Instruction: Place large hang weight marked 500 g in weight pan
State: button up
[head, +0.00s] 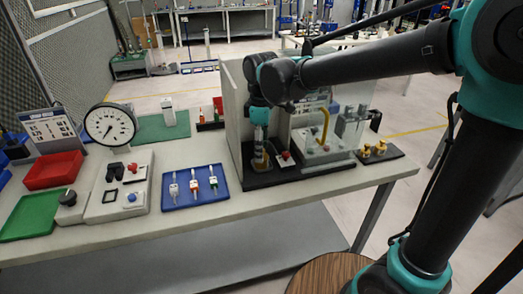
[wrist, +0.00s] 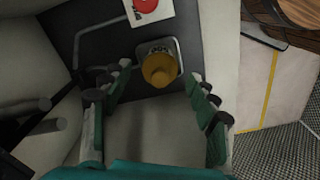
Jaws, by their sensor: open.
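My gripper (head: 260,152) points down over the left end of a dark base inside the grey-walled booth. In the wrist view my gripper (wrist: 160,84) is open, with fingers apart on both sides. A brass-coloured weight (wrist: 160,69) with a pale label, seemingly reading 500, stands between and just beyond the fingertips. I cannot tell whether any finger touches it. In the head view the gripper mostly hides the weight. Two smaller brass-coloured pieces (head: 373,149) stand on a dark tray at the right. I cannot clearly make out the weight pan.
A white box with a red button (wrist: 145,10) sits close to the weight. The booth wall (head: 234,118) rises beside my gripper. A grey fixture with a yellow hook (head: 323,127) stands to the right. A blue tray (head: 172,202) and dial gauge (head: 109,125) are left.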

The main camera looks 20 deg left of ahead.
notch_tip(320, 180, up, 11)
dwell(0.4)
dwell(1.2)
